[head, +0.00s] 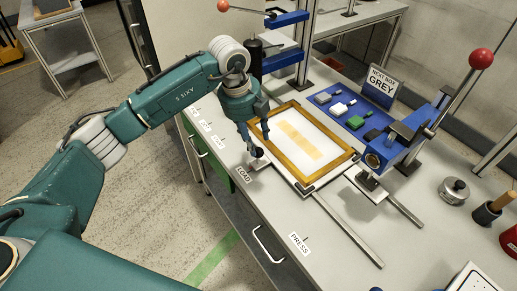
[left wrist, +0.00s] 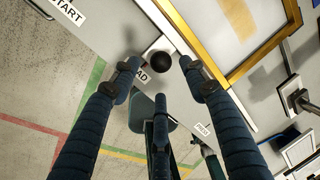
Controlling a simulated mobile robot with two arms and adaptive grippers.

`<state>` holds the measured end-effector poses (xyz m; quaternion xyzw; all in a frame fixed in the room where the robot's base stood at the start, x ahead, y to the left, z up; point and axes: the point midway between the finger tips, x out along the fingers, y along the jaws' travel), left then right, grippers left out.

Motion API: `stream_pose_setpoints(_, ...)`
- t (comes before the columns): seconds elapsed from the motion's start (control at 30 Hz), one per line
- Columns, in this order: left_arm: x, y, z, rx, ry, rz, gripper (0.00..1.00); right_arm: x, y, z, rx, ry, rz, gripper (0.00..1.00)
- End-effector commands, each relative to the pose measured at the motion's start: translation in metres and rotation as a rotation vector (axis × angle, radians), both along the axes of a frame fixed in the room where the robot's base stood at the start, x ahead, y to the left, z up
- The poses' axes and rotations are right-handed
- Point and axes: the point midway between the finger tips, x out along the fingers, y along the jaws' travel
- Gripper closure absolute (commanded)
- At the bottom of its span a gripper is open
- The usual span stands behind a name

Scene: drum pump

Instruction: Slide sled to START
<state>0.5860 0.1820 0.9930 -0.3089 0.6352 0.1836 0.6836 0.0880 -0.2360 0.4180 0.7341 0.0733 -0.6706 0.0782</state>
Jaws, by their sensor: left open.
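The sled is a wooden-framed tray (head: 337,166) with a white inside and a pale yellow patch, lying on metal rails on the bench. Its frame also shows in the left wrist view (left wrist: 218,66). A black ball knob (head: 257,153) sits at the sled's near left side, by the LOAD label (head: 243,174). My left gripper (head: 254,132) is open just above the knob. In the left wrist view, the knob (left wrist: 161,60) lies between the spread fingertips; contact cannot be told. A START label (left wrist: 68,18) shows at the upper left there. My right gripper is not in view.
A blue press with a red-ball lever (head: 481,59) stands right of the sled. A blue tray (head: 325,97) with several small blocks and a "NEXT BOX GREY" sign (head: 380,85) are behind. A blue-armed post (head: 289,58) stands behind the gripper. Bare rail (head: 350,230) extends toward the PRESS label (head: 299,243).

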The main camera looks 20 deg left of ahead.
Motion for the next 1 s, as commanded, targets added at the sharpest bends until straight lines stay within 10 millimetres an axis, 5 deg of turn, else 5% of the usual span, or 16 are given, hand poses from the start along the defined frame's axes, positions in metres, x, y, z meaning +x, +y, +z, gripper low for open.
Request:
stream_pose_setpoints(0.4,0.008,-0.011,-0.063,-0.003,0.001,-0.003,0.55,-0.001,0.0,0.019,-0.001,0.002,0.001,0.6)
stream_pose_setpoints(0.77,0.009,-0.011,-0.069,-0.003,-0.002,-0.003,0.55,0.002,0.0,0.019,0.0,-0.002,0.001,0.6)
stream_pose_setpoints(1.0,0.009,-0.011,-0.069,-0.003,-0.002,-0.003,1.0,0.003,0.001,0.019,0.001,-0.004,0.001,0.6)
